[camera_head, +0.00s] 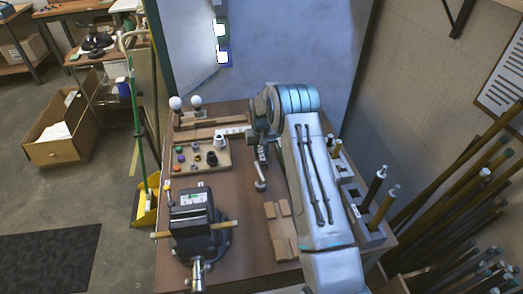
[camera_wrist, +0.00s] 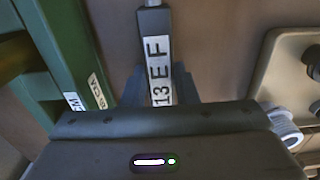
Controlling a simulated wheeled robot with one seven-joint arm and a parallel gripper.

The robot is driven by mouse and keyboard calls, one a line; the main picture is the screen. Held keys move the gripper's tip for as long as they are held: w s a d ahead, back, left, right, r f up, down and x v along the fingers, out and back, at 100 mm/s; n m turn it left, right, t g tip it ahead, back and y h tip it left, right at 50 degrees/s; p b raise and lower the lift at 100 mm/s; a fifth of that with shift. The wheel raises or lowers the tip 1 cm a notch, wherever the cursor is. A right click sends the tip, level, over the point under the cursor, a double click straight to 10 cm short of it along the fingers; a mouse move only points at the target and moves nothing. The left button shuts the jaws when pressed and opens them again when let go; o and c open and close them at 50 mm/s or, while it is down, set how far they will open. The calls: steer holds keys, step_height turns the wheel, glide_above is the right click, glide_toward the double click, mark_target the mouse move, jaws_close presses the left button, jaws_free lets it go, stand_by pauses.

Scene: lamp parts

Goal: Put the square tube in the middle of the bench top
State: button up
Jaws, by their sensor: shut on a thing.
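A dark grey square tube (camera_wrist: 155,22) with a white lettered label shows in the wrist view. A narrower pale end sticks out at its far end. My gripper (camera_wrist: 159,88) is shut on the tube, with a dark finger on each side of it.
A black vise (camera_head: 194,222) stands front left. A tray of small parts (camera_head: 218,162) sits behind it. A notched wooden block (camera_head: 281,232) lies right of the middle. A grey rack (camera_head: 370,226) lines the right edge. A green frame (camera_wrist: 72,60) is close by in the wrist view.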

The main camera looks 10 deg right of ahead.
steer(key=shift+f, duration=0.2)
steer(key=o, duration=1)
